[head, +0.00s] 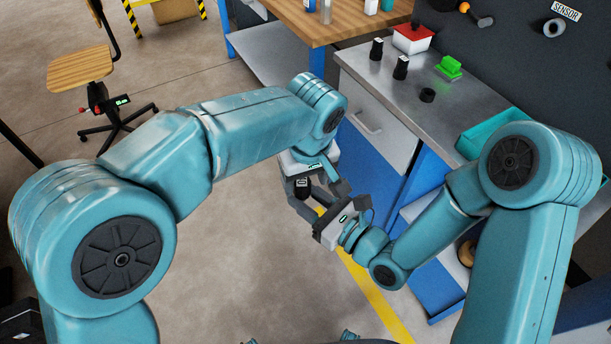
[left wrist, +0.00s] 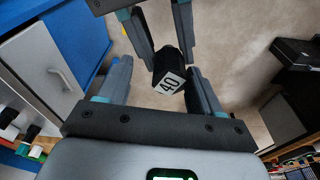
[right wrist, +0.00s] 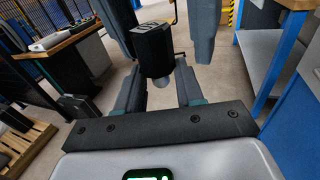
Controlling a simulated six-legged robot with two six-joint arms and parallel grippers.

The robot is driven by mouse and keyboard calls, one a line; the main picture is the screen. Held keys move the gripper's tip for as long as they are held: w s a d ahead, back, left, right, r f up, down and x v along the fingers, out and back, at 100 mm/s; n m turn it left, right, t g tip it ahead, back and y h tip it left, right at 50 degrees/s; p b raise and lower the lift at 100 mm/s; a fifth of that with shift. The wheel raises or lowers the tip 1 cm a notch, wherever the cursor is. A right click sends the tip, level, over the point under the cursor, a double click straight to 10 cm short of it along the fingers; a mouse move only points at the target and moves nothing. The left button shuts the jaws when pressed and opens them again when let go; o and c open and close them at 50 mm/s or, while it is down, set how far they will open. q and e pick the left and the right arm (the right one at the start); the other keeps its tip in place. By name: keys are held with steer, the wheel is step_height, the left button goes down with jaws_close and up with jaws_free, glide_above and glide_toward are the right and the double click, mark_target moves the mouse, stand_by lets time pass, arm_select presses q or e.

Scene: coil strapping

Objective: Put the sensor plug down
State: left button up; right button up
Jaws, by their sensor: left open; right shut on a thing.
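My right gripper (head: 322,204) is shut on a small black piece (head: 302,188) with a white label, which I take to be the sensor plug. In the right wrist view the black piece (right wrist: 152,48) shows a rounded grey end at the bottom. My left gripper (head: 314,184) is open, facing the right one, with its fingers on either side of the piece, apparently clear of it. The two grippers meet in the air in front of the bench.
A SENSOR sign (head: 566,10) hangs behind.

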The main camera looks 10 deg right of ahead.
arm_select(q)
steer(key=c, duration=1.1)
steer(key=shift+c, duration=0.4)
arm_select(e)
steer(key=o, duration=1.1)
